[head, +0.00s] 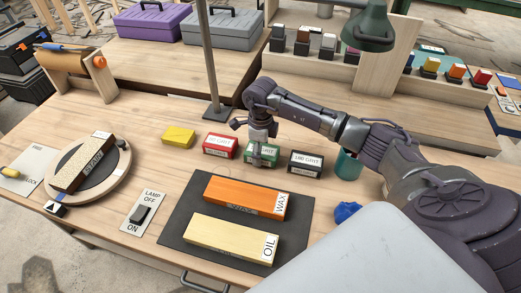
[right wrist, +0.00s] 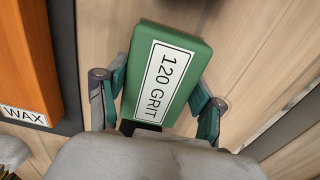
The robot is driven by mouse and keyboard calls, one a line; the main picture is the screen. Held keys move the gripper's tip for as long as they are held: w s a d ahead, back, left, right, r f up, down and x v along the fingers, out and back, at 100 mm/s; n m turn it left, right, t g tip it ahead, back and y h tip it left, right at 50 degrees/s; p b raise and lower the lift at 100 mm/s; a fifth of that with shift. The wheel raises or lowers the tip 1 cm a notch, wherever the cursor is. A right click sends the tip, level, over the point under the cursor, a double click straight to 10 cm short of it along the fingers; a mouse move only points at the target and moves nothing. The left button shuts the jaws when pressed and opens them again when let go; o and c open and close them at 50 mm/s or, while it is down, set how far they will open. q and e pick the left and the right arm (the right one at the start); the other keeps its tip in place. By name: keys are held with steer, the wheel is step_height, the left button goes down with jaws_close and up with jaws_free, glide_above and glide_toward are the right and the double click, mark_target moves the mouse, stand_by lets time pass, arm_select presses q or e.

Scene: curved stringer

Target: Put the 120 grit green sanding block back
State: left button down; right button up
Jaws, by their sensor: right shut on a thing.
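The green sanding block (head: 269,155) sits in a row of small blocks near the middle of the bench. Its white label reads 120 GRIT in the right wrist view, where the block (right wrist: 190,48) fills the space between my fingers. My right gripper (head: 259,152) reaches down over it from the right and is shut on it, one finger on each side. Whether the block touches the bench or is slightly raised I cannot tell. My left gripper is not in view.
A red block (head: 220,146) and a yellow block (head: 178,136) stand to the left, a black one (head: 305,163) to the right. A dark mat (head: 190,237) holds orange WAX and pale OIL blocks in front. A lamp pole (head: 208,60) rises behind.

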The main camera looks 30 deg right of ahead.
steer(key=o, duration=1)
steer(key=shift+f, duration=0.1)
steer(key=shift+c, duration=0.2)
steer(key=shift+o, duration=0.6)
steer(key=shift+r, duration=0.45)
step_height(320, 180, up, 12)
steer(key=b, duration=0.1)
steer(key=shift+f+b, duration=0.25)
steer(key=shift+b, duration=0.1)
